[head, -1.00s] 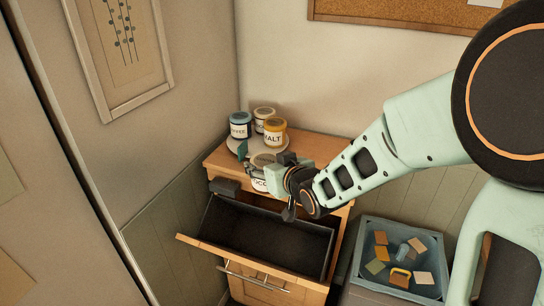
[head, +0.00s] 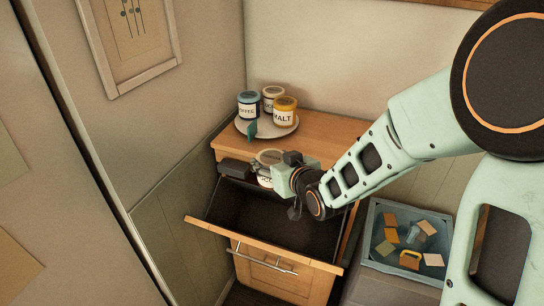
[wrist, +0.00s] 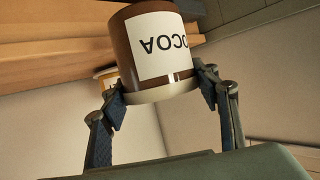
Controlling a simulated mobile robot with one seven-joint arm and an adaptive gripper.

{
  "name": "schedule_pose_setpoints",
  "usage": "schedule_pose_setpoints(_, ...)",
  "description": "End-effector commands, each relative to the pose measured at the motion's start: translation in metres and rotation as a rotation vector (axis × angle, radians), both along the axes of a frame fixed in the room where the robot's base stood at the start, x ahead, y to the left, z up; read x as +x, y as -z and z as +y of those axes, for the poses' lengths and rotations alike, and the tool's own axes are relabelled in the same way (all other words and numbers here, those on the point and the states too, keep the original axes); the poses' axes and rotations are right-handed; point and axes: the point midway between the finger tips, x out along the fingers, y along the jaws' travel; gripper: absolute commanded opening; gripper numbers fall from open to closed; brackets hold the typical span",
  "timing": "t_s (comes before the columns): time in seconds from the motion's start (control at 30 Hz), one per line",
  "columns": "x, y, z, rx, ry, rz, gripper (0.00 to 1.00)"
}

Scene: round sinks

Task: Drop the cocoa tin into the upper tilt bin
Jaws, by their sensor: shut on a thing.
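The cocoa tin (wrist: 128,50) is brown with a white label and a pale lid. In the wrist view it sits between the two fingers of my gripper (wrist: 165,100), its label upside down in the picture. My gripper (head: 274,172) is shut on it. In the head view the tin (head: 267,157) is lid-up, in front of the cabinet top, over the back part of the open bin. The upper tilt bin (head: 262,243) is tipped forward, its dark inside showing. My gripper hides part of the tin and of the bin's back right.
A round tray (head: 246,129) on the wooden cabinet top (head: 325,128) bears a coffee tin (head: 248,106), a malt tin (head: 285,113) and a third tin (head: 271,97). A grey-blue crate (head: 373,222) with loose items stands at the right. A wall is close on the left.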

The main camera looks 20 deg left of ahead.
Motion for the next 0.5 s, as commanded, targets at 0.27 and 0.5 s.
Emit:
schedule_pose_setpoints(0.27, 0.0, 0.038, 0.0, -0.001, 0.0, 0.001, 0.31)
schedule_pose_setpoints(0.5, 0.0, 0.063, 0.0, 0.0, 0.001, 0.0, 0.31)
